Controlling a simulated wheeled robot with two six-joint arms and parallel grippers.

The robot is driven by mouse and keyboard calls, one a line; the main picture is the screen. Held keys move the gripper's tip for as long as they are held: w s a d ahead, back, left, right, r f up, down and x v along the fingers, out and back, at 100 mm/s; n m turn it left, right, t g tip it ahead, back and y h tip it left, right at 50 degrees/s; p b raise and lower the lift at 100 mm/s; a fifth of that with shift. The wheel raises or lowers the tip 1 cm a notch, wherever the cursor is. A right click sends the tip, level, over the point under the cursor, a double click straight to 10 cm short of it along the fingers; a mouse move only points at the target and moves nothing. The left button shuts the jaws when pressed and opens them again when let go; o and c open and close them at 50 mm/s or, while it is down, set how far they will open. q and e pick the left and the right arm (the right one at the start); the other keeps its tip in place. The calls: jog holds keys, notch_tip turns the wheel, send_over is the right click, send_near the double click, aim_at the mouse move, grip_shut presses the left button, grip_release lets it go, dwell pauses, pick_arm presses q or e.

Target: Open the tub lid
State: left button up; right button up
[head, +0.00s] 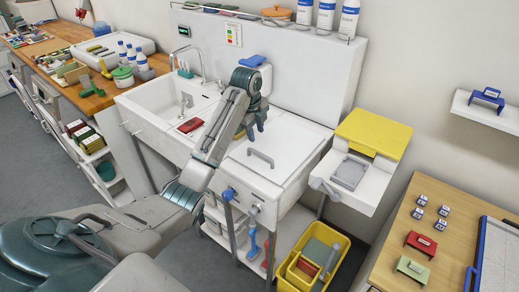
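The tub lid appears to be the flat white panel (285,142) on the right half of the white sink unit. It lies level and looks closed, with a grey bar handle (261,157) on it. My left arm reaches up from the lower left and bends down over the unit. My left gripper (256,130) points down above the lid's back left part, apart from the handle. Its fingers are small and partly hidden by the wrist, so their opening is unclear. My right gripper is not in view.
Left of the lid is an open basin (178,98) with a tap and a red item (190,125). A white box with a yellow top (375,132) stands to the right. A yellow crate (333,238) sits below. Bottles (326,14) line the back panel's top.

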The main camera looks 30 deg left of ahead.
aim_at(260, 153)
pick_arm(q)
jog(key=f+p, duration=0.1)
jog(key=f, duration=0.2)
jog(key=w+f+p, duration=0.1)
jog(key=f, duration=0.2)
jog(key=w+f+p, duration=0.1)
jog(key=f, duration=0.2)
jog(key=shift+f+p, duration=0.15)
jog(key=shift+p, duration=0.25)
jog(key=shift+f, duration=0.35)
grip_shut()
